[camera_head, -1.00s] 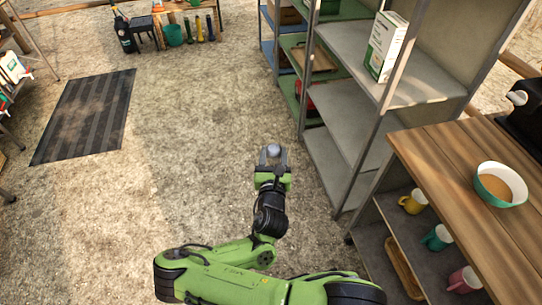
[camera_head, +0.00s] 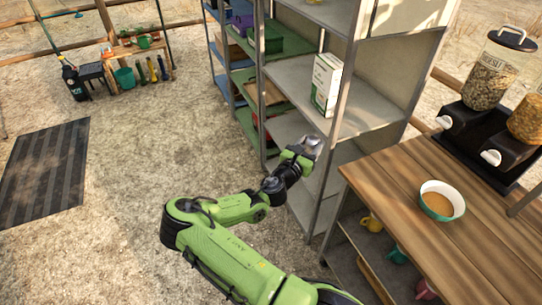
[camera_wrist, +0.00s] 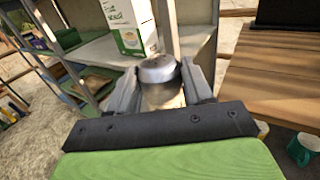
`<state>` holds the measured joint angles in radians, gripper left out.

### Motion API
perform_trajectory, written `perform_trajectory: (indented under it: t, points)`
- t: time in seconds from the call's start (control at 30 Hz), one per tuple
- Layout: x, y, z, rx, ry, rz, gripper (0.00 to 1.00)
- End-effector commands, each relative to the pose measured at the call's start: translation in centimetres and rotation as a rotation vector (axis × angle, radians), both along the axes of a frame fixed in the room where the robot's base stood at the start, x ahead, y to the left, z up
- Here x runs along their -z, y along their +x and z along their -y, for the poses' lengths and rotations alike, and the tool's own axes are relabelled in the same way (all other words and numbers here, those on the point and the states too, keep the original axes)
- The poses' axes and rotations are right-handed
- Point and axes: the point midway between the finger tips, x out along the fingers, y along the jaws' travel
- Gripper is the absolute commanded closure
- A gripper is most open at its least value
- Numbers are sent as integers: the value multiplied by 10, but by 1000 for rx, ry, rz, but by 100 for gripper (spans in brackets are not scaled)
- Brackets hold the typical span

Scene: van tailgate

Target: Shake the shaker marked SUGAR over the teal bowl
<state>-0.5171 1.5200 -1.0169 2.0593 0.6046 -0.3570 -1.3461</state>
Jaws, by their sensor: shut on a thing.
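My gripper (camera_head: 301,150) is shut on a shaker with a rounded metal cap (camera_wrist: 158,70). In the wrist view the shaker stands between the two fingers, cap towards the top of the picture. Its lower body is partly hidden by the gripper, and no label can be read. The teal bowl (camera_head: 441,201) has a white inside rim and holds something orange-brown. It stands on the wooden counter to the right of my gripper, clearly apart from it. The bowl does not show in the wrist view.
A grey metal shelf (camera_head: 300,88) with a white-green box (camera_head: 326,84) stands just behind my gripper. The wooden counter (camera_head: 425,255) carries cereal dispensers (camera_head: 490,75) behind the bowl. Mugs (camera_head: 395,254) sit on the shelf beneath it. Open ground lies to the left.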

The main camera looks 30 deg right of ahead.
Motion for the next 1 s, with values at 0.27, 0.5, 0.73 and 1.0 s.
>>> perform_trajectory:
  t: [0.27,0.5,0.73,1.0]
  points:
    - [-49,-64,129,423,1,-2,82]
    - [-83,-145,221,778,3,-5,82]
    - [-112,-224,278,1051,5,-5,82]
    - [-110,-254,288,1136,3,77,82]
